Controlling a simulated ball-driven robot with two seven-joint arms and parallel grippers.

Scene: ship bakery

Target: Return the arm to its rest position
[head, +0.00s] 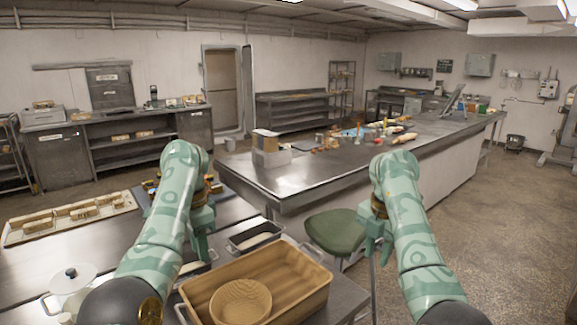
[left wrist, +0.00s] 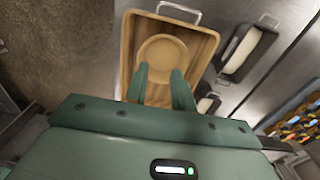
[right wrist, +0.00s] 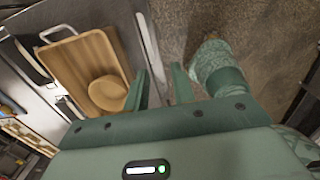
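My left gripper (head: 203,245) hangs over the near counter, just left of a wooden tray (head: 312,292). In the left wrist view its fingers (left wrist: 161,88) are apart with nothing held between them; the tray and a round wooden bowl (left wrist: 163,60) lie below and beyond them. My right gripper (head: 376,245) hangs to the right of the tray, in front of a green stool. In the right wrist view its fingers (right wrist: 160,88) are apart and empty, above the floor beside the counter edge. Both arms reach forward, bent at the elbow.
The bowl (head: 240,301) sits in the tray. A loaf tin (head: 255,236) stands behind it, and a white lidded pot (head: 72,283) at left. A board of loaves (head: 70,216) lies further left. The green stool (head: 335,231) stands before the long island (head: 300,178). Floor at right is clear.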

